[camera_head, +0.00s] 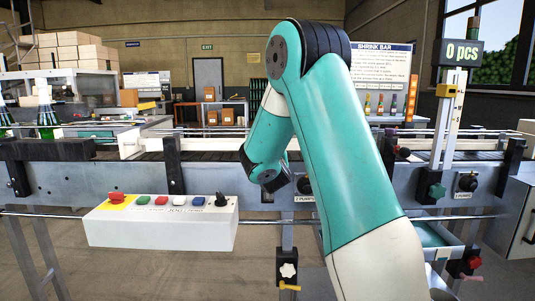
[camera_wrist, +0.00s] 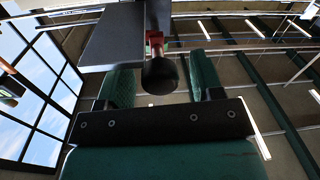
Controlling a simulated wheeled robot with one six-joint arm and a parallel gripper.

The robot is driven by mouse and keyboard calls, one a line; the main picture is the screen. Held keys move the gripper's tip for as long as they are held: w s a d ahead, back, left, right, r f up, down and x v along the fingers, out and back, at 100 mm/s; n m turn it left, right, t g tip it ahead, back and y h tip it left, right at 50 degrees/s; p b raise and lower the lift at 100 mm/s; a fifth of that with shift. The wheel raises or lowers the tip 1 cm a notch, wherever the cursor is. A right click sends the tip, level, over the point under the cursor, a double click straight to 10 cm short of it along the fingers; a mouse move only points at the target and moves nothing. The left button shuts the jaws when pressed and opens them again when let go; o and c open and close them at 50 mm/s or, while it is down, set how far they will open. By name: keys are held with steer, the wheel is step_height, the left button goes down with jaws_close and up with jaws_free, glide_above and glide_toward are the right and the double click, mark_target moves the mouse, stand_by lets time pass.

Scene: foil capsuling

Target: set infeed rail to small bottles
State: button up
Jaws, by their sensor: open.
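Thin metal guide rails (camera_head: 205,131) run along the conveyor, held by black brackets (camera_head: 174,165). I cannot tell which setting the infeed rail is at. In the wrist view, a black ball knob (camera_wrist: 160,76) on a red-collared stem lies between the fingers of my gripper (camera_wrist: 158,90), below a grey plate (camera_wrist: 113,38). The green fingers are spread, one on each side of the knob, and I see no grip on it. In the head view my arm's wrist reaches down at the conveyor front, and the fingers are hidden.
A white button box (camera_head: 165,232) stands out in front of the conveyor, left of my arm. Green bottles (camera_head: 46,118) stand at far left. A green knob (camera_head: 437,191) and a red knob (camera_head: 474,262) are at right. A post carries a "0 pcs" display (camera_head: 461,53).

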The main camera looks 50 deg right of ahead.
jaws_close()
steer(key=shift+w+d, duration=0.4)
steer(key=shift+d, duration=0.05)
jaws_free()
steer(key=b+v, duration=1)
steer(key=v, duration=0.7)
steer(key=shift+a, duration=0.25)
steer(key=shift+s+r, duration=0.1)
steer(key=shift+s, duration=0.05)
